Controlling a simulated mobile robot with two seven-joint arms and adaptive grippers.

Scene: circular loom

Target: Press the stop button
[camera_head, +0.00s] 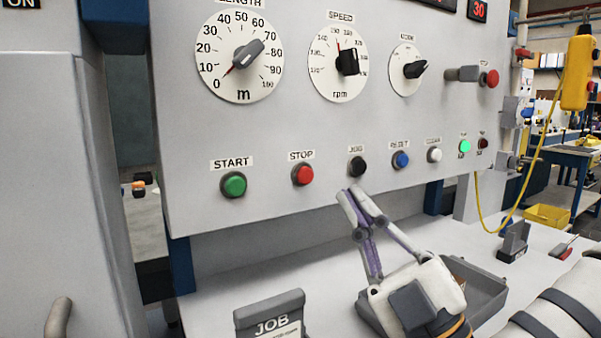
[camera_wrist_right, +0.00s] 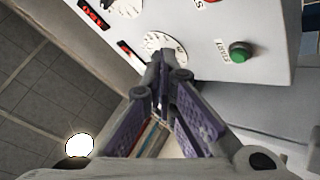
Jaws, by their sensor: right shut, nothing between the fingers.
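The red stop button (camera_head: 303,175) sits on the grey control panel (camera_head: 290,130), under its STOP label and between the green start button (camera_head: 233,185) and the black jog button (camera_head: 357,167). My right gripper (camera_head: 352,193) is shut and empty. In the head view its fingertips appear just below the jog button, to the right of and lower than the stop button. I cannot tell whether they touch the panel. In the right wrist view the shut fingertips (camera_wrist_right: 160,58) point toward the panel, with a green button (camera_wrist_right: 240,53) to their right. My left gripper is not in view.
The blue reset button (camera_head: 400,160) and a white button (camera_head: 434,155) are right of jog. Dials, including the length dial (camera_head: 240,57), are above. A JOB holder (camera_head: 270,312) and a grey tray (camera_head: 478,287) are on the light surface below.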

